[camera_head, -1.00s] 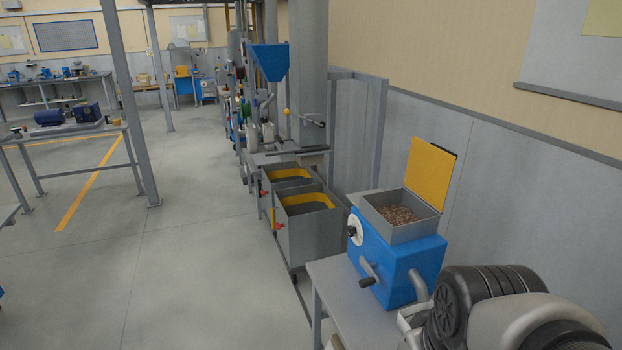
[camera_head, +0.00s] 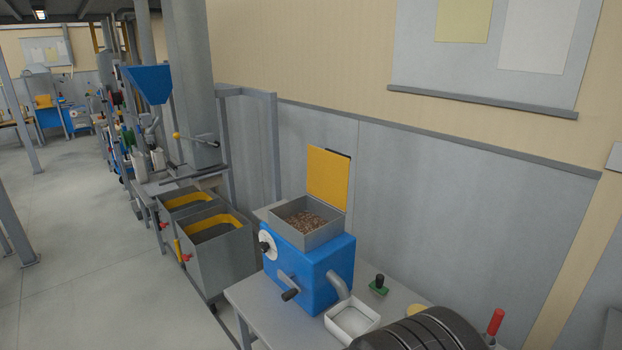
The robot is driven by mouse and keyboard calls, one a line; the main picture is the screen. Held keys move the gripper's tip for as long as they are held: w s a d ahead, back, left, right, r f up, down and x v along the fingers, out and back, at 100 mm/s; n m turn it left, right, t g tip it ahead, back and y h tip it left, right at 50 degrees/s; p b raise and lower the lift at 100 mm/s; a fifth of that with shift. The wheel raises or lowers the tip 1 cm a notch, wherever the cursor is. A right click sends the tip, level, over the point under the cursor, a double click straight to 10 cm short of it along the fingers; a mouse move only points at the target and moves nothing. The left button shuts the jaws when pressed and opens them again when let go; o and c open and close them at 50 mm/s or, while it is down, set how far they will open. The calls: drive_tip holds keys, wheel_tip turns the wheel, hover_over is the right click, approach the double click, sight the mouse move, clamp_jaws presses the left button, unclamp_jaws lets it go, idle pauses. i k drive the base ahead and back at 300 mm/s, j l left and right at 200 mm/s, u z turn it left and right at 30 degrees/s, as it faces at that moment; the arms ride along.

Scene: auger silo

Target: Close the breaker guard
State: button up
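The breaker is a blue machine (camera_head: 322,272) on a grey table, with a grey hopper (camera_head: 318,237) full of brown grain on top. Its guard, a yellow plate (camera_head: 328,177), stands up open at the back of the hopper, leaving the grain uncovered. A crank handle (camera_head: 288,287) and a white dial (camera_head: 267,246) are on the machine's left side. My gripper is not in view; only a dark rounded part of my arm shows at the bottom right, in front of the table.
A white tray (camera_head: 352,319) stands under the breaker's spout. Grey bins (camera_head: 216,254) with yellow inside stand left of the table. The floor (camera_head: 90,270) at left is clear.

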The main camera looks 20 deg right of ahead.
sight(328, 170)
drive_tip(key=i+j+u, duration=0.25)
drive_tip(key=i+j, duration=0.5)
drive_tip(key=i+j+u, duration=0.25)
drive_tip(key=i+j, duration=0.5)
drive_tip(key=i+z, duration=0.4)
drive_tip(key=i+j+z, duration=0.1)
drive_tip(key=i+z, duration=0.3)
drive_tip(key=i+j+z, duration=0.75)
drive_tip(key=i+z, duration=0.2)
drive_tip(key=z, duration=0.3)
drive_tip(key=i+z, duration=0.15)
drive_tip(key=z, duration=0.3)
drive_tip(key=i+j+z, duration=0.15)
drive_tip(key=z, duration=0.35)
drive_tip(key=i+j+z, duration=0.15)
drive_tip(key=z, duration=0.3)
drive_tip(key=i+j+z, duration=0.15)
drive_tip(key=z, duration=0.35)
drive_tip(key=j, duration=0.1)
